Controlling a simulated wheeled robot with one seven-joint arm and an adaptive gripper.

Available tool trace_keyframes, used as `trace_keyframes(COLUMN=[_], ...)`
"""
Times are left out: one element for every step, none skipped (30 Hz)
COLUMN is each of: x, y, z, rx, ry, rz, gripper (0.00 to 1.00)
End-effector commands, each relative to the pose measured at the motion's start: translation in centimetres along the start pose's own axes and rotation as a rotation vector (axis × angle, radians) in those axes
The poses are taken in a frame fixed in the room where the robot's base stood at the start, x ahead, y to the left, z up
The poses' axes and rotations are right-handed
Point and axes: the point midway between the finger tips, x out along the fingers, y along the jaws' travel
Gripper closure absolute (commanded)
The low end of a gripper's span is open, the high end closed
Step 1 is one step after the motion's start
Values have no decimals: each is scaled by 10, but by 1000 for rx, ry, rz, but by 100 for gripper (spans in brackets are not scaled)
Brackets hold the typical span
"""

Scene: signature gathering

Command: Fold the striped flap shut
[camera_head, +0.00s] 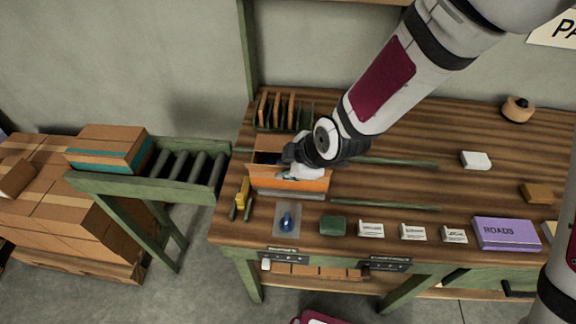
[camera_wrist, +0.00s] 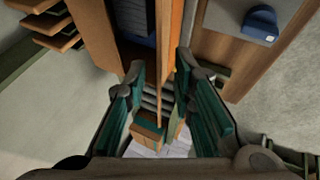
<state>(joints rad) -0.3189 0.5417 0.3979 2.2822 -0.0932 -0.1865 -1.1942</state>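A cardboard box (camera_head: 262,158) stands open on the bench at left of centre. Its orange front panel or flap (camera_head: 290,182) faces the bench's front edge; I cannot make out stripes on it. My gripper (camera_head: 288,162) is over the box near its right part and hides some of the opening. In the wrist view my gripper (camera_wrist: 161,68) has its teal-padded fingers apart. The thin edge of the orange panel (camera_wrist: 177,35) runs between the fingertips; I cannot tell whether either finger touches it. Dark contents (camera_wrist: 137,18) show inside the box beside it.
A rack of upright brown boards (camera_head: 278,108) stands behind the box. A yellow-handled tool (camera_head: 243,192), a blue stamp (camera_head: 286,221) and a green block (camera_head: 332,225) lie in front. A roller conveyor (camera_head: 190,165) adjoins at left.

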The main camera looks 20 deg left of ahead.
Motion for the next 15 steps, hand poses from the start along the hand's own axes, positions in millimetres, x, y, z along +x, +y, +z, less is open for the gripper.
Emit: trace_keyframes(x=[2, 2, 3, 3, 3, 3, 3, 3, 3, 3, 3, 3, 3, 3, 3], y=[0, 0, 0, 0, 0, 0, 0, 0, 0, 0, 0, 0, 0, 0, 0], z=[0, 0, 0, 0, 0, 0, 0, 0, 0, 0, 0, 0, 0, 0, 0], rx=[-1, -1, -1, -1, 0, 0, 0, 0, 0, 0, 0, 0, 0, 0, 0], ry=[0, 0, 0, 0, 0, -1, -1, 0, 0, 0, 0, 0, 0, 0, 0], rz=[0, 1, 1, 1, 2, 2, 2, 1, 1, 1, 1, 1, 1, 1, 1], gripper=[77, 77, 77, 77, 77, 77, 77, 77, 77, 79, 86, 95, 100, 100, 100])
